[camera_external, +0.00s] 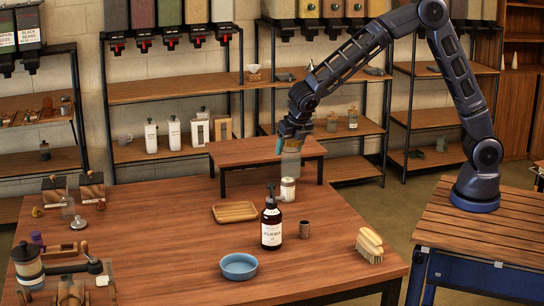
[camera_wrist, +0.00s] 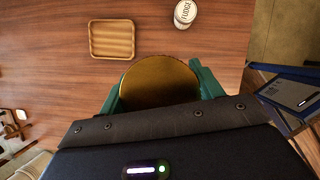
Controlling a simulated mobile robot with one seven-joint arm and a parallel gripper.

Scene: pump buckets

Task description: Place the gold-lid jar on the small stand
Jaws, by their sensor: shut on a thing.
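The gold-lid jar is a clear glass jar (camera_external: 290,163) held upright in the air. Its round gold lid (camera_wrist: 160,82) fills the space between green fingers in the wrist view. My gripper (camera_external: 292,145) is shut on it near the lid and points down. The small stand (camera_external: 235,153) is a low wooden platform on dark legs at the back of the large table. In the external view the jar overlaps the stand's right part; I cannot tell its exact depth or height above it. The stand is not distinct in the wrist view.
A white-labelled jar (camera_external: 288,190) stands in front of the stand's right side. The stand's visible top is otherwise clear.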

